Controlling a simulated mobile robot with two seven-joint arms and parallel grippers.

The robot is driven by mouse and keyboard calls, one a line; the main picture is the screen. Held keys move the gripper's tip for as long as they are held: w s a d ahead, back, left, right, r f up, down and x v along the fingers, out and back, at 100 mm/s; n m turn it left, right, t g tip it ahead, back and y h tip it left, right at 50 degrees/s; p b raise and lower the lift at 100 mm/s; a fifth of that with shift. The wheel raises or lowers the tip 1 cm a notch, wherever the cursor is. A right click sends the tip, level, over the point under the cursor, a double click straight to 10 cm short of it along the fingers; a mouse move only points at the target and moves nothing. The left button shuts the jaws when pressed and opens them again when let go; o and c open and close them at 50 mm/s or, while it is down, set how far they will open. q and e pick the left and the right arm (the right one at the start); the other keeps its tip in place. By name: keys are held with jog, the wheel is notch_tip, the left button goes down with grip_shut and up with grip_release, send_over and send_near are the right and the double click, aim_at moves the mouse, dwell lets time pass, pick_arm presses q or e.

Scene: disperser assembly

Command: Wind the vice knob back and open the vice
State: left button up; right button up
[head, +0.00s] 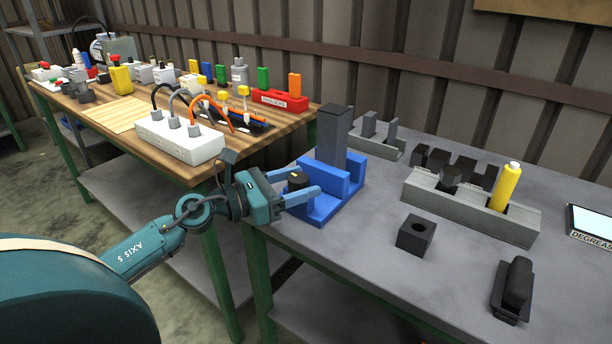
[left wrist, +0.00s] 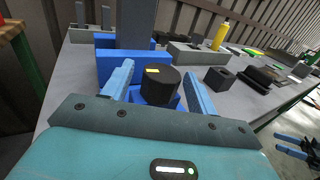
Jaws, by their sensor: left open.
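The blue vice (head: 338,176) stands at the near left corner of the grey table. A tall dark grey block (head: 335,133) stands upright in it. The vice's black knob (head: 298,181), with a yellow mark, faces my left gripper (head: 302,187). My left gripper is open, with one light blue finger on each side of the knob. In the left wrist view the black knob (left wrist: 160,86) sits between the two fingers, with a visible gap at the right finger. I cannot tell if the left finger touches it. My right gripper shows at the right edge of the left wrist view (left wrist: 298,145).
A grey rack (head: 470,210) holds black parts and a yellow bottle (head: 507,186). A black cube with a hole (head: 416,234) and a black part (head: 513,290) lie in front. A wooden table (head: 140,110) with many items stands at the left.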

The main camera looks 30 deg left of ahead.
pick_arm(q)
jog(key=shift+x, duration=0.8)
jog(key=shift+w+d, duration=0.15)
jog(key=shift+w, duration=0.05)
pick_arm(e)
jog(key=shift+w+a+f, duration=0.15)
jog(key=shift+a, duration=0.1)
